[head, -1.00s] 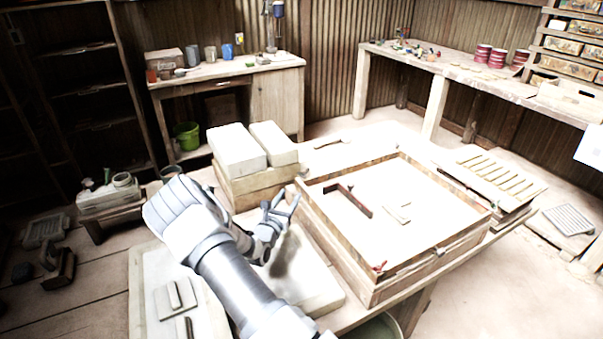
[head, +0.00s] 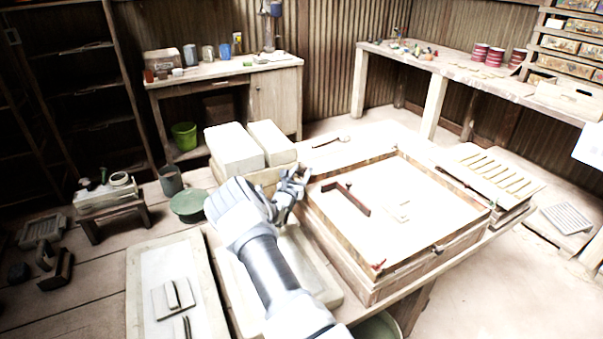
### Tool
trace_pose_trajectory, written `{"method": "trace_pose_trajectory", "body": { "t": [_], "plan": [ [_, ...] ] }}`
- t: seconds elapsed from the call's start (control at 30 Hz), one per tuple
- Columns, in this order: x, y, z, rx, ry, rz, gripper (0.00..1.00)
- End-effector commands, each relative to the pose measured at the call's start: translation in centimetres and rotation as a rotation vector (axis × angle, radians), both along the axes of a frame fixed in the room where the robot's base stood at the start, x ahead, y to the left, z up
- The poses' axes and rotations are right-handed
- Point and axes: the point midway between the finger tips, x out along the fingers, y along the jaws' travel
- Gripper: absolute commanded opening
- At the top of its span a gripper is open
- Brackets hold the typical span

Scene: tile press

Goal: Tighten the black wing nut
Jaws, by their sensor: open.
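A wooden frame box (head: 330,238) stands on the table with a pale panel inside. A small dark fitting (head: 437,249) sits on its front side; it may be the black wing nut, but it is too small to tell. A red wing nut (head: 378,264) is at the near front corner. My gripper (head: 303,177) is open and empty, close to the frame's left rear corner. It hides part of that corner, and I cannot tell whether it touches anything there.
White blocks (head: 235,150) stand just behind my gripper. A dark L-shaped piece (head: 346,197) lies inside the frame. A slatted rack (head: 490,170) stands to the right. A tray (head: 140,290) with small pieces lies front left.

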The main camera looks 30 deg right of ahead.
Motion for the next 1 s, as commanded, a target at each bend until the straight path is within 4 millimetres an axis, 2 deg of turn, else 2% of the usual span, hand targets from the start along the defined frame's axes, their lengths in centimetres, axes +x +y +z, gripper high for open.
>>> {"method": "trace_pose_trajectory", "body": {
  "t": [0.23,0.5,0.53,1.0],
  "plan": [
    [0.03,0.0,0.02,0.0,0.0,0.0,0.51],
    [0.01,0.0,0.04,-0.001,-0.001,0.0,0.02],
    [0.01,0.0,0.04,-0.001,-0.001,0.0,0.0],
    [0.01,-0.03,0.08,-0.002,-0.001,0.0,0.0]
  ]
}}
